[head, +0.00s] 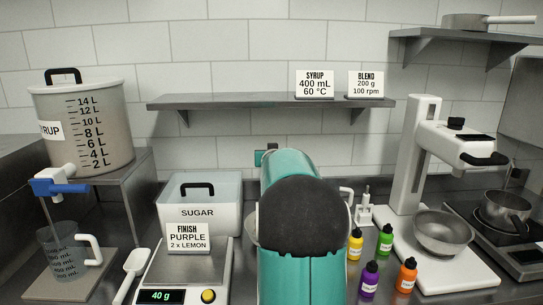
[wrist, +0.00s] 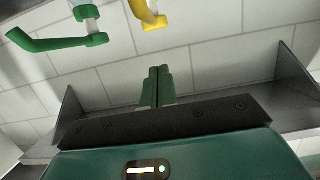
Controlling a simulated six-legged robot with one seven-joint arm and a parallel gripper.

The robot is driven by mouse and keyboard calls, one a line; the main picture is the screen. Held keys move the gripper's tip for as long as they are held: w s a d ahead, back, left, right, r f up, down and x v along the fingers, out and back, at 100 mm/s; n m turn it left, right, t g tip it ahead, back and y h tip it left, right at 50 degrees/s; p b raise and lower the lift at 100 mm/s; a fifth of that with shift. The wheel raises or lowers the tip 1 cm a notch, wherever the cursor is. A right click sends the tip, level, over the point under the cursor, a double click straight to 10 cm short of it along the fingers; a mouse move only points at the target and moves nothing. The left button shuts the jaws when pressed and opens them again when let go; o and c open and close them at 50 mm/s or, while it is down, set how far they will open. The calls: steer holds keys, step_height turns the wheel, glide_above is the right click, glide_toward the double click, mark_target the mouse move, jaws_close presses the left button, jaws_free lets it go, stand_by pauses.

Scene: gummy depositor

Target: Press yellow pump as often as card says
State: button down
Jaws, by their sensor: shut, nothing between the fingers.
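The yellow pump (wrist: 148,14) shows at the top edge of the wrist view, cut off by the frame. I cannot make it out in the head view, where my arm blocks the middle. My gripper (wrist: 160,72) points away from the wrist camera, with its two green fingers together and empty. In the picture, the fingertips are below the yellow pump, apart from it.
A green pump (wrist: 75,40) with a long lever is left of the yellow one. Small yellow (head: 355,245), green (head: 385,240), purple (head: 369,282) and orange (head: 405,277) bottles stand right of my arm. A sugar bin (head: 222,217) and scale (head: 185,272) stand left. A shelf (head: 230,102) crosses the wall.

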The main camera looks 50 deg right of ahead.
stand_by(0.4)
step_height(320, 180, up, 3)
steer(key=shift+s+d+f, duration=0.15)
steer(key=shift+f, duration=0.05)
steer(key=x, duration=1)
steer(key=shift+f, duration=0.1)
step_height(320, 180, down, 3)
steer(key=shift+f, duration=0.45)
steer(key=shift+f, duration=0.1)
